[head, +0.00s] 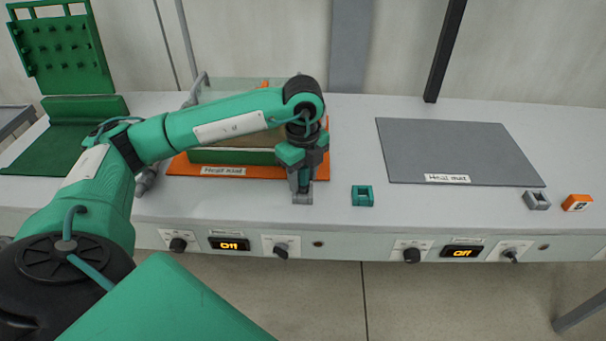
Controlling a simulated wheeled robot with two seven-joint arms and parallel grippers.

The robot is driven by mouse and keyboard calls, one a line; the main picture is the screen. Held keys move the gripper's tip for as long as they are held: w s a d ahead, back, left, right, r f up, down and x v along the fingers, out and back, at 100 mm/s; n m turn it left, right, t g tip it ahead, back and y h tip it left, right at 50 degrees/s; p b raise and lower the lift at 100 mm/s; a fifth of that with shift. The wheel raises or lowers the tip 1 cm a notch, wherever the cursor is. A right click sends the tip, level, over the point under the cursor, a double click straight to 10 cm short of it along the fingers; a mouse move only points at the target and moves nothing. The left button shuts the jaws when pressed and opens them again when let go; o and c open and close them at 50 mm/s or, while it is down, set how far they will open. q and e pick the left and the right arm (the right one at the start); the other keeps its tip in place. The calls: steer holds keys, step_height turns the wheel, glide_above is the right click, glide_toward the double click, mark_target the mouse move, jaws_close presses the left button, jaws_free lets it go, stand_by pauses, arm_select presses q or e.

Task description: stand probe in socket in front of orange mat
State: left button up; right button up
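The orange mat (180,168) lies on the left of the bench under a green tray. My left gripper (302,187) points straight down at the mat's front right corner. A small grey block (302,198), which looks like the socket, shows right at its fingertips, in front of the mat. I cannot tell it clearly from the fingertips. No probe can be made out; the fingers and wrist hide what is between them. Whether the fingers are shut is not clear. A similar grey socket (537,200) stands in front of the grey mat (450,150). My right gripper is not in view.
A teal block (362,195) stands just right of the gripper. An orange block (577,202) is at the far right. The green tray (235,157) is behind the gripper. A green pegboard (62,55) stands at the left. The bench between the mats is otherwise clear.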

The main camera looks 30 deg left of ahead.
arm_select(q)
steer(key=shift+o, duration=0.4)
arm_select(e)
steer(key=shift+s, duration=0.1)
arm_select(q)
steer(key=shift+r, duration=0.1)
steer(key=shift+r, duration=0.15)
step_height(320, 180, up, 11)
steer(key=shift+f+p, duration=0.1)
steer(key=shift+p, duration=0.2)
steer(key=shift+r, duration=0.55)
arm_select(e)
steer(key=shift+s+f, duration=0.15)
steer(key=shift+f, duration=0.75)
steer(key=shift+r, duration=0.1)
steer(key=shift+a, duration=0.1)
